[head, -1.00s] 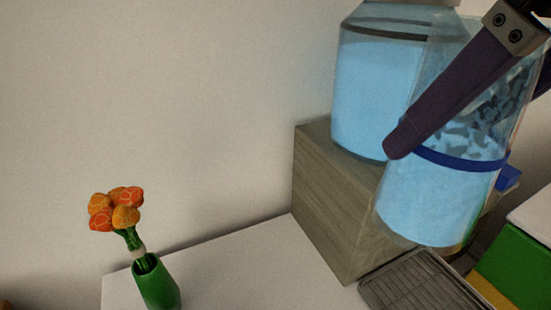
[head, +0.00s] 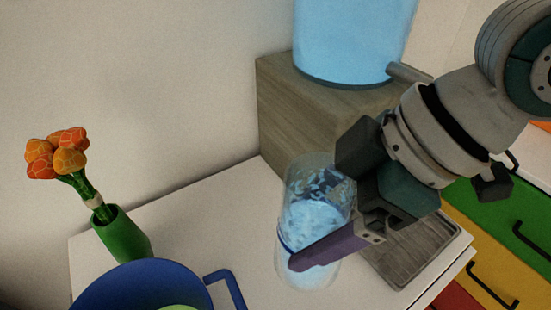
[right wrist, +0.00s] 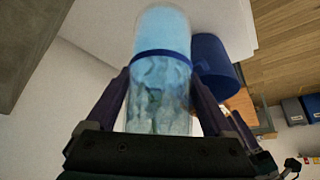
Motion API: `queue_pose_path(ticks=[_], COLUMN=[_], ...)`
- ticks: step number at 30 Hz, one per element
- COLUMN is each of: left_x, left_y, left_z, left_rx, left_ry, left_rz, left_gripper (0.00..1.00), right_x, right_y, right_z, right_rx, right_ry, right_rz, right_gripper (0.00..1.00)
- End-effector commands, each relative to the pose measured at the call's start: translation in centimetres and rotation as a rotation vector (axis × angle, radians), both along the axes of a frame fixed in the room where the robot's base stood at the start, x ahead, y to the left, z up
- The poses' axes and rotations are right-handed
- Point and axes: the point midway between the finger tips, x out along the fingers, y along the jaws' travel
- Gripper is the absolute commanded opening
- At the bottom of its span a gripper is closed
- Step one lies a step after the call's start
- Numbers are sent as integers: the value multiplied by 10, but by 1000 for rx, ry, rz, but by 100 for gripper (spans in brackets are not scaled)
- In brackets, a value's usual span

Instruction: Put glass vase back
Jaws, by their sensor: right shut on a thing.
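The glass vase (head: 316,185), clear with pale blue filling and a dark blue band, is in my right gripper (head: 306,250). It stands nearly upright in the head view, over the white cabinet top in front of the wooden block. Whether its base touches the top I cannot tell. One purple finger crosses its near side; the other is hidden behind it. In the right wrist view the vase (right wrist: 160,85) lies between both fingers of the gripper (right wrist: 160,90). My left gripper is not in view.
A large blue-filled jar (head: 345,40) stands on the wooden block (head: 300,115). A slatted grey tray (head: 425,250) lies right of the vase. A green vase with orange flowers (head: 122,238) and a blue pot (head: 130,285) are at left. The white top (head: 215,215) between is clear.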

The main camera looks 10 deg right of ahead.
Motion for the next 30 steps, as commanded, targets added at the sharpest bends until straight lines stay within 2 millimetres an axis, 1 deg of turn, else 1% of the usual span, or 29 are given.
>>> queue_pose_path(ticks=[1, 3, 6, 9, 12, 16, 21, 23, 25, 30], left_x=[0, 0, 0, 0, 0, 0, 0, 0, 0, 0], left_y=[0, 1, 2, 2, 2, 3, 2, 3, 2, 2], left_z=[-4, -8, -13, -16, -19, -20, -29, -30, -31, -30], left_rx=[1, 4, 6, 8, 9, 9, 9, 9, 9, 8], left_ry=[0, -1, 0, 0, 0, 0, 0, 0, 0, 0], left_rz=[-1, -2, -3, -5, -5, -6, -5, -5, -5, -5], left_gripper=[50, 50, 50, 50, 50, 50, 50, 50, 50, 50], right_x=[0, 0, 0, 1, 1, 1, 1, 1, 1, 1], right_y=[1, 1, 1, 1, 1, 1, 1, 1, 1, 1], right_z=[-16, -35, -61, -80, -91, -99, -125, -131, -134, -133], right_rx=[2, 2, 2, 3, 3, 4, 3, 3, 3, 3], right_ry=[3, 1, 1, -1, -3, -4, -1, -2, -3, -4], right_rz=[-2, -3, -3, -2, -2, 0, -2, -3, -2, -1], right_gripper=[0, 0, 0, 0, 0, 0, 0, 0, 0, 0])
